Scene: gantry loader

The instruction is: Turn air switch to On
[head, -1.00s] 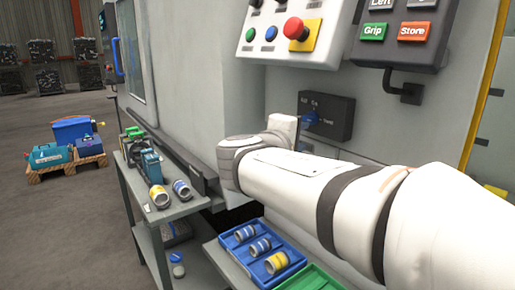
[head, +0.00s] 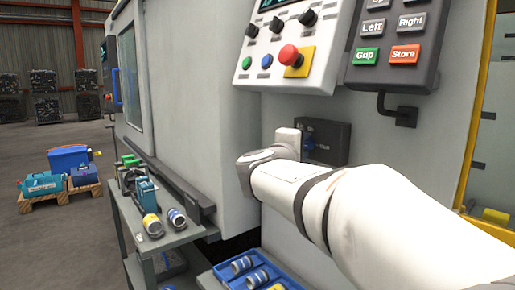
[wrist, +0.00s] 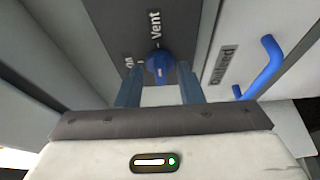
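The air switch is a blue knob (wrist: 157,66) on a dark panel with a "Vent" label and a partly readable "On" label. In the head view the knob (head: 308,143) sits on a dark box (head: 336,142) on the machine wall, partly covered by my arm. My gripper (wrist: 160,84) is open. Its two blue-grey fingers stand apart in the wrist view, with the knob seen between and beyond their tips. I cannot tell whether they touch it. A white mark shows on the knob, but which label it points to is unclear. In the head view my fingers are hidden.
A control panel (head: 257,46) with a red button and a keypad (head: 412,83) are above the box. A blue handle (wrist: 268,66) is to the right in the wrist view. A cart (head: 160,238) with cans and a blue tray (head: 233,281) stand below left.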

